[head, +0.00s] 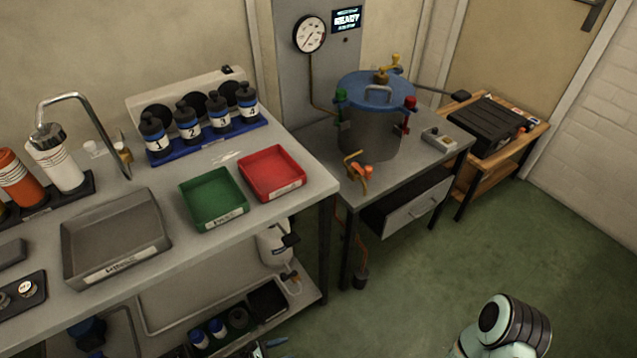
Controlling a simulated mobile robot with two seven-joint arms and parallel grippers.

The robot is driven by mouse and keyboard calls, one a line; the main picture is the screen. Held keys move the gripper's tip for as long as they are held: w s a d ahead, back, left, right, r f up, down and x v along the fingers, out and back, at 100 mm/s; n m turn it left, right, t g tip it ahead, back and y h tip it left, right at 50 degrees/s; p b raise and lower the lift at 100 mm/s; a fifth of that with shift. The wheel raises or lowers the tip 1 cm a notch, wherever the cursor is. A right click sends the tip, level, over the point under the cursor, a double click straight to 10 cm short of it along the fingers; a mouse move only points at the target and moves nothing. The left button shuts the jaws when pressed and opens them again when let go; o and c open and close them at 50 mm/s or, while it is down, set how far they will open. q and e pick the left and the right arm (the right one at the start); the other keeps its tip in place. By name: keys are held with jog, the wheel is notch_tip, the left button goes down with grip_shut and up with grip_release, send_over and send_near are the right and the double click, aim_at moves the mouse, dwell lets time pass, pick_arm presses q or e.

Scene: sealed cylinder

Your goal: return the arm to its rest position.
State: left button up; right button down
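Part of one of my arms (505,325) shows at the bottom right, pale green with a dark ribbed joint, over the green floor and apart from the furniture. Its gripper is out of the frame.
A grey bench (305,205) at left bears a green tray (212,198), a red tray (272,172), a grey tray (115,237) and numbered bottles (190,127). A wooden cart (535,130) with a black case stands at the right. The floor (560,230) at the lower right is clear.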

pick_arm(q)
jog(key=s+d+r+m+g+y+p, duration=0.2)
jog(key=s+r+m+g+y+p, duration=0.5)
jog(key=s+r+m+p, duration=0.7)
pick_arm(e)
notch_tip(320, 180, up, 16)
jog(key=a+r, duration=0.1)
jog(key=a, duration=0.2)
pick_arm(q)
notch_tip(320, 180, up, 25)
jog(key=a+m+t+y+p, duration=0.1)
jog(key=a+m+y+p, duration=0.1)
jog(key=m+p, duration=0.3)
jog(key=w+p, duration=0.1)
jog(key=p, duration=0.2)
jog(key=shift+a+p, duration=0.3)
jog(key=shift+p, duration=0.1)
pick_arm(e)
jog(key=w+a+r, duration=0.1)
jog(key=w+r, duration=0.2)
jog(key=r, duration=0.2)
jog(key=w+a+r+n+y, duration=0.1)
jog(key=w+r, duration=0.2)
jog(key=r, duration=0.3)
jog(key=shift+r+g, duration=0.15)
jog(key=shift+g, duration=0.15)
